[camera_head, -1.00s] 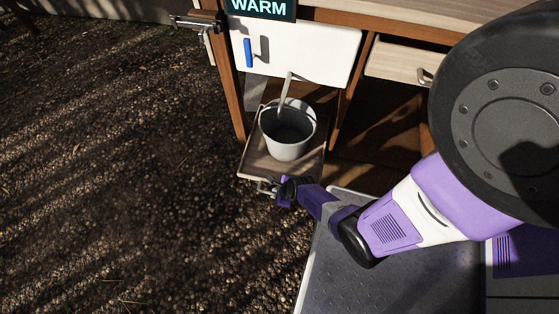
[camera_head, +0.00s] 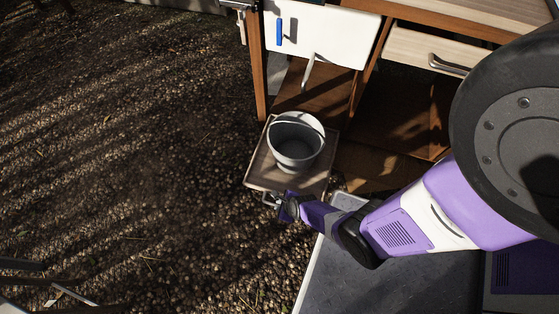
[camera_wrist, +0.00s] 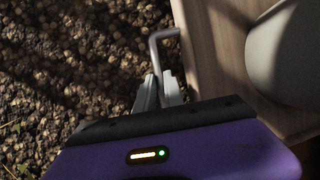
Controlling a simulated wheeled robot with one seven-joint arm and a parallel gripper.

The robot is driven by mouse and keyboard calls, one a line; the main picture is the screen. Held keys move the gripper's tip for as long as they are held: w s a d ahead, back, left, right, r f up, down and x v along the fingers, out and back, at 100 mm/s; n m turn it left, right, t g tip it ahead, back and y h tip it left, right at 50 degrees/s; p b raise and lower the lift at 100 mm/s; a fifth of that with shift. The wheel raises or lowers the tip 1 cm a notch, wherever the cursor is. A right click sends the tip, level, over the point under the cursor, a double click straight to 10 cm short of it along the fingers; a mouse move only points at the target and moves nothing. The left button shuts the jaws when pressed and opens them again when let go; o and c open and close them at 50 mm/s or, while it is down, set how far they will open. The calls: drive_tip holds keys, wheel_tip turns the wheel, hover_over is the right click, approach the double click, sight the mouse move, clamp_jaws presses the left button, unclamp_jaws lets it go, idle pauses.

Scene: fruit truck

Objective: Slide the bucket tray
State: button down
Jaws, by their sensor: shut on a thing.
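The bucket tray (camera_head: 258,172) is a wooden tray low on the cabinet, pulled out over the gravel. A grey bucket (camera_head: 295,150) with a thin handle stands upright on it. A metal tray handle (camera_head: 269,197) is on the tray's front edge. My gripper (camera_head: 280,204) is at this handle, shut on it. In the wrist view, the fingers of my gripper (camera_wrist: 158,88) are close together at the bent handle (camera_wrist: 156,46). The tray (camera_wrist: 215,75) and part of the bucket (camera_wrist: 285,55) show at the right. The exact grip is partly hidden.
A wooden drawer (camera_head: 440,52) with a handle is at the upper right. My own base fills the lower right. Gravel (camera_head: 120,140) at the left is clear.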

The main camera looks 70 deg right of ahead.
drive_tip(key=shift+a, duration=0.4)
drive_tip(key=c, duration=1.5)
unclamp_jaws()
drive_tip(key=shift+o, duration=0.2)
drive_tip(key=shift+d, duration=0.1)
drive_tip(key=p+v, duration=0.6)
drive_tip(key=v, duration=0.2)
drive_tip(key=shift+f, duration=0.15)
